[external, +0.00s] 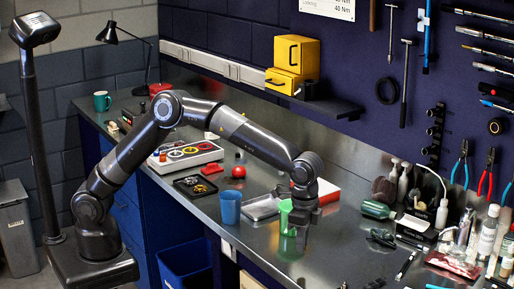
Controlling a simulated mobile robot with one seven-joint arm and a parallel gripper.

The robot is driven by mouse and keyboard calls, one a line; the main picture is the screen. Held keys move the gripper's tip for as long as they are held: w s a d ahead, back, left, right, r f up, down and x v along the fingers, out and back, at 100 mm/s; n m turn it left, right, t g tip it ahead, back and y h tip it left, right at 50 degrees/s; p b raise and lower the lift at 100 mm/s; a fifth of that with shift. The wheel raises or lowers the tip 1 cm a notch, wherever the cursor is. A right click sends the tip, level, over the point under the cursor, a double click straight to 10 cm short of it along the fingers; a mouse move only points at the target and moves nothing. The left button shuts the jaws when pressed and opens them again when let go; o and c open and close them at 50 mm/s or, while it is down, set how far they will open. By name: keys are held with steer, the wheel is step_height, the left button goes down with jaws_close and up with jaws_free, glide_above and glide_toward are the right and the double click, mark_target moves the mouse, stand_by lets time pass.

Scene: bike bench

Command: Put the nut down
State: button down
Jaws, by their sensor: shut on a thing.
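My gripper (301,240) points down over the steel bench (325,245), close beside the green cup (286,217), and partly overlaps it in this view. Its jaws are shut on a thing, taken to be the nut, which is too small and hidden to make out. I cannot tell how high the fingertips are above the bench.
A blue cup (229,207) and a metal tray (261,208) stand left of my gripper. Further left are a red ball (238,171), a small black tray (195,187) and a grey tray (184,155) with rings. A green bottle (376,209) lies to the right.

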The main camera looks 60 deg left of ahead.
mark_target(305, 263)
steer(key=shift+w+a+f, duration=0.15)
steer(key=shift+w+f, duration=0.35)
steer(key=shift+w, duration=0.3)
steer(key=shift+f, duration=2.05)
steer(key=c, duration=1.4)
jaws_free()
steer(key=shift+f, duration=0.1)
steer(key=shift+o, duration=0.2)
step_height(305, 263, up, 12)
steer(key=shift+r, duration=0.2)
